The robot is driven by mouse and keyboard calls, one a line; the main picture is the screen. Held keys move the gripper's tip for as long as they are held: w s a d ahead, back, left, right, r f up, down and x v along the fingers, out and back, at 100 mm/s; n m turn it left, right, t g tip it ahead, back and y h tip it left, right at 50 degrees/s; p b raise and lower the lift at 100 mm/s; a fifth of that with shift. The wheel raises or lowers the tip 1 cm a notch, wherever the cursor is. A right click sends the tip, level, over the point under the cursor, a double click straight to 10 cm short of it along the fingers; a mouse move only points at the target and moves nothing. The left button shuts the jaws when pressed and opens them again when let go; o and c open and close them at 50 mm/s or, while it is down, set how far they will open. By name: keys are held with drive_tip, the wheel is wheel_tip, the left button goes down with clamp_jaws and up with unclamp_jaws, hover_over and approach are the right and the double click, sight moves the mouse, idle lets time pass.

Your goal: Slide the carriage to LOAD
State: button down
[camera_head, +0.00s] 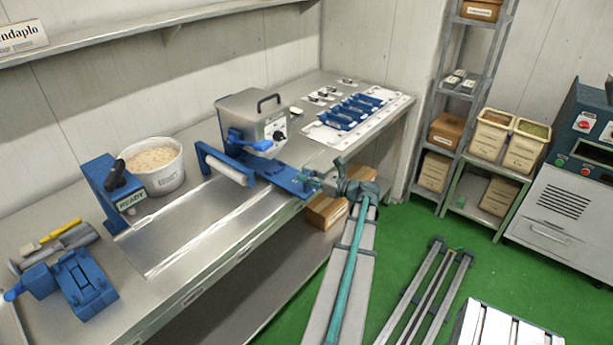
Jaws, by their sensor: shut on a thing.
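The carriage (282,174) is a blue plate at the right end of two pale rails (205,228) on the steel bench. A grey box (252,112) with a black top handle and blue side lever stands at it, and a white roller (228,168) in a blue frame is at its left. My gripper (311,183) is at the plate's front right end, shut on part of the carriage; the gripped part is mostly hidden. A blue post (110,190) marked READY stands at the rails' left end. I cannot make out a LOAD mark.
A white tub (153,165) of pale mass stands behind the rails. Blue trays (350,112) lie on a white board at the back right. Blue tools (82,282) lie at the left. The rails between READY post and roller look clear.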

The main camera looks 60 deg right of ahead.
drive_tip(key=s+d, duration=0.2)
drive_tip(key=d, duration=1.7)
drive_tip(key=shift+d+p, duration=0.15)
drive_tip(key=shift+p, duration=0.2)
drive_tip(key=shift+s+d+r, duration=0.1)
drive_tip(key=c, duration=0.9)
unclamp_jaws()
drive_tip(key=shift+d, duration=0.1)
drive_tip(key=s, duration=1.2)
drive_tip(key=shift+d, duration=0.4)
